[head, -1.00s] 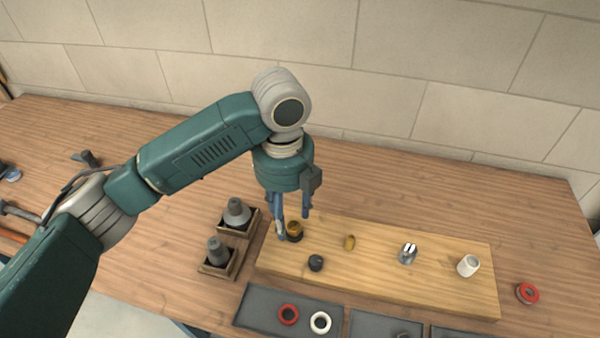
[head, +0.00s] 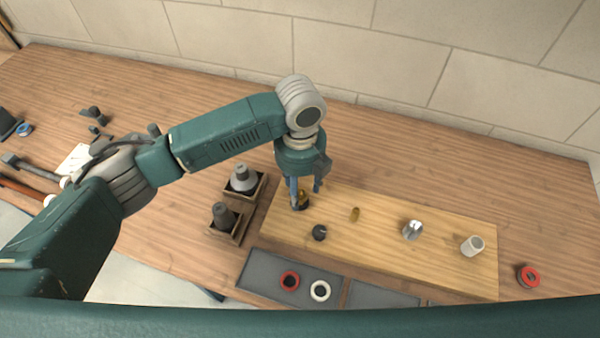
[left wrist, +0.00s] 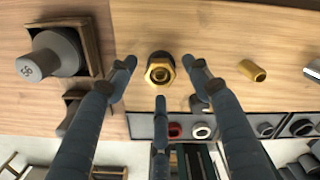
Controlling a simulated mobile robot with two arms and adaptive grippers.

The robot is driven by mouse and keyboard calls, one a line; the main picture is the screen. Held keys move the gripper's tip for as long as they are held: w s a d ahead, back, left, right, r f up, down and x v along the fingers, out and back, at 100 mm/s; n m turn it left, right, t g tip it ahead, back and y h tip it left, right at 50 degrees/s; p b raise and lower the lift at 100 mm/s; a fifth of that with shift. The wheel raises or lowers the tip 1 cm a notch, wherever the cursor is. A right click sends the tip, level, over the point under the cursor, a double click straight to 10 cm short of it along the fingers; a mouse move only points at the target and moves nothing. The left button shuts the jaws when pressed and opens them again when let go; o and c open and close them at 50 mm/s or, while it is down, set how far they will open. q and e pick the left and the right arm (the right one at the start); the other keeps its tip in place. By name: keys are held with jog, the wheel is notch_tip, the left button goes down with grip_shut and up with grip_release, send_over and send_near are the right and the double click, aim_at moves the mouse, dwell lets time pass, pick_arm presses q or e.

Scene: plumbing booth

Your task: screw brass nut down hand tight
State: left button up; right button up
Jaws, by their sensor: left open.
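The brass nut (head: 304,196) sits on a dark fitting at the left end of the light wooden board (head: 390,258). In the left wrist view the brass nut (left wrist: 159,73) shows its hexagonal rim and open centre, with the dark fitting around it. My left gripper (head: 305,198) points down over the nut. In the left wrist view its open fingers (left wrist: 160,72) stand to the left, right and below the nut, with visible gaps, not closed on it. The fingers partly hide the nut in the head view. My right gripper is not in view.
A black piece (head: 319,232), brass sleeve (head: 355,214), metal fitting (head: 412,230) and white cup (head: 472,246) stand on the board. Grey cones in wooden trays (head: 240,210) are to its left. A dark tray (head: 262,272) holds a red ring (head: 290,281) and white ring (head: 320,291).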

pick_arm(q)
jog(key=shift+s+f, duration=0.1)
jog(key=shift+f, duration=0.45)
jog(key=c, duration=1.3)
jog(key=shift+o, duration=0.2)
jog(key=shift+m, duration=0.9)
jog(key=m, duration=0.3)
jog(key=shift+f+m, duration=0.1)
jog(key=shift+m, duration=0.2)
jog(key=m, duration=0.3)
jog(key=shift+m, duration=0.3)
jog(key=m, duration=0.3)
jog(key=shift+f, duration=0.1)
jog(key=o, duration=1.8)
jog(key=shift+o, duration=1.1)
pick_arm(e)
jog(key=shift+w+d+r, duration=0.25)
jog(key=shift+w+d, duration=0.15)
